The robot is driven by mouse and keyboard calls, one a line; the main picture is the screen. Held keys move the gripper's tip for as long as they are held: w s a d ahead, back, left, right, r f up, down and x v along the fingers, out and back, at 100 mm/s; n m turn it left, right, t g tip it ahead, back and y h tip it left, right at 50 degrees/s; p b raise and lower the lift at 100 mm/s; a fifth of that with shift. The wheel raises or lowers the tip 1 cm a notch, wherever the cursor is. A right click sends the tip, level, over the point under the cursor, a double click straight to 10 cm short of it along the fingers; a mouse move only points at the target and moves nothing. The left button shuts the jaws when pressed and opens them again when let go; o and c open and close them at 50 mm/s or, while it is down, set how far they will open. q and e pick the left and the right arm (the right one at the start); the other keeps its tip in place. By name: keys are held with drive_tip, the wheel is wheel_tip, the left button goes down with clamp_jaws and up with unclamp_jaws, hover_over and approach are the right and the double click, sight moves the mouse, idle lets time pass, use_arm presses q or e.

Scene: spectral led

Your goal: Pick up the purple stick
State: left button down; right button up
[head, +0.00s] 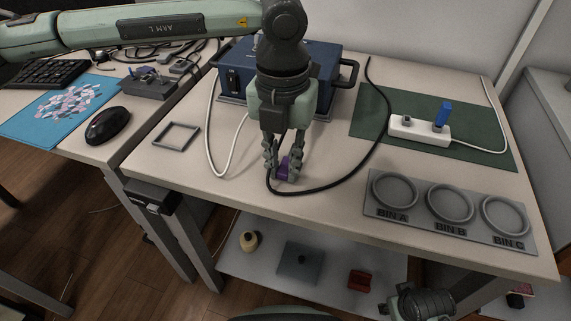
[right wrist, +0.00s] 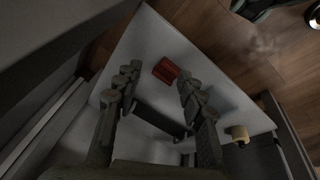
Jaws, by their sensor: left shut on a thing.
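The purple stick (head: 284,168) is between the fingers of my left gripper (head: 283,172), low over the light table top in the head view. My left gripper points straight down and is shut on it. The fingers hide part of the stick, and I cannot tell whether it still touches the table. My right gripper (right wrist: 156,92) is open and empty in the right wrist view. It is over the lower shelf, with a red block (right wrist: 167,70) seen beyond its fingers.
A black cable loops around my left gripper. A blue box (head: 330,70) stands behind it. A bin plate (head: 408,218) with three rings lies right. A white power strip (head: 418,131) with a blue plug sits on a green mat (head: 486,150). A grey square frame (head: 177,136) lies left.

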sight(279, 171)
use_arm(q)
drive_tip(key=shift+r, duration=0.15)
drive_tip(key=shift+r, duration=0.3)
drive_tip(key=r, duration=0.3)
drive_tip(key=shift+a+r+b, duration=0.25)
drive_tip(key=shift+a+b, duration=0.1)
drive_tip(key=shift+b, duration=0.05)
drive_tip(key=s+a+r+b, duration=0.1)
drive_tip(key=s+a+r, duration=0.1)
drive_tip(key=a+r, duration=0.4)
drive_tip(key=a, duration=0.4)
drive_tip(key=shift+s+a+r, duration=0.3)
drive_tip(key=shift+s+a, duration=0.05)
use_arm(e)
wheel_tip(279, 171, up, 5)
drive_tip(key=shift+d+f, duration=0.1)
drive_tip(key=shift+d, duration=0.05)
